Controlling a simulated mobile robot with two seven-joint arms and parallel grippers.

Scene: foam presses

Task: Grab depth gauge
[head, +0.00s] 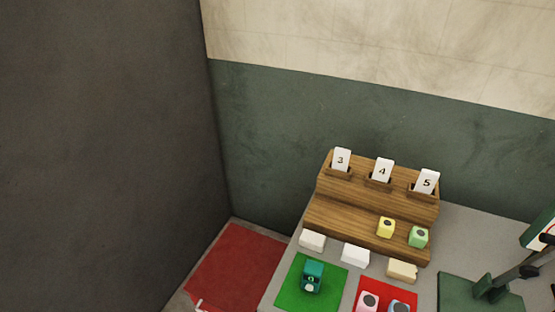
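I cannot tell for certain which thing is the depth gauge. A small teal device (312,276) with a dark front and a pale round part stands on a green mat (334,284), and it may be the gauge. At the right edge, a dark green stand (490,290) with a grey lever (516,273) and a white panel with a red mark (545,233) is partly cut off. Neither of my grippers is in view.
A stepped wooden rack (330,210) holds cards numbered 3, 4 and 5, with a yellow block (386,227) and a green block (418,237). Several pale blocks (355,255) lie before it. Pink and blue-grey blocks sit on a red mat (372,287). A dark wall stands left.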

